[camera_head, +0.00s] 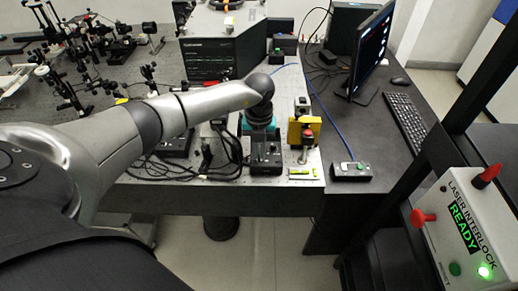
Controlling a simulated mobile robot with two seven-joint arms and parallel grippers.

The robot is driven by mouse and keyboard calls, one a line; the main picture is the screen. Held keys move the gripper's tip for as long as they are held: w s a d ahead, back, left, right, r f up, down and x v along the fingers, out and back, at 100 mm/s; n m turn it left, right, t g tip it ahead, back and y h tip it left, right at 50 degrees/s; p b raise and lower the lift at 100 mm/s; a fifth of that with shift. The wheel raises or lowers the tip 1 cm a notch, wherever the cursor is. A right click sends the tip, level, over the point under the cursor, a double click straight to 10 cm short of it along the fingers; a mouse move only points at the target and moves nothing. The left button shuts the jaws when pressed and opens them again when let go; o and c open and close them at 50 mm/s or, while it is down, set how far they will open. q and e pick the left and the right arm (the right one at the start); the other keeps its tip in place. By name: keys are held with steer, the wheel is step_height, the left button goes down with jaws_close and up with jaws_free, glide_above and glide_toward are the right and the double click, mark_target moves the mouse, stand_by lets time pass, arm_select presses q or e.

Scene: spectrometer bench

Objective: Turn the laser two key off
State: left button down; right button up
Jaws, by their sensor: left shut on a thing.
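My left arm reaches in from the left and bends down at the wrist. My left gripper (262,135) points down at a small black control box (267,161) near the front edge of the optical table. It is shut at the top of this box, on what seems to be the laser two key. The key itself is hidden behind the gripper and wrist, so its turn angle cannot be seen. The box's label is too small to read. My right gripper is not in view.
A small button box (351,171), monitor (371,45) and keyboard (405,119) are further right. The laser interlock box (468,232) reads READY with a green light. Black cables lie left of the gripper.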

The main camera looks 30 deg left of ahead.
mark_target(259, 155)
arm_select(q)
steer(key=shift+n, duration=0.3)
steer(key=c, duration=1)
jaws_free()
steer(key=shift+r, duration=0.1)
step_height(259, 155, up, 15)
steer(key=shift+r, duration=0.1)
steer(key=shift+d, duration=0.1)
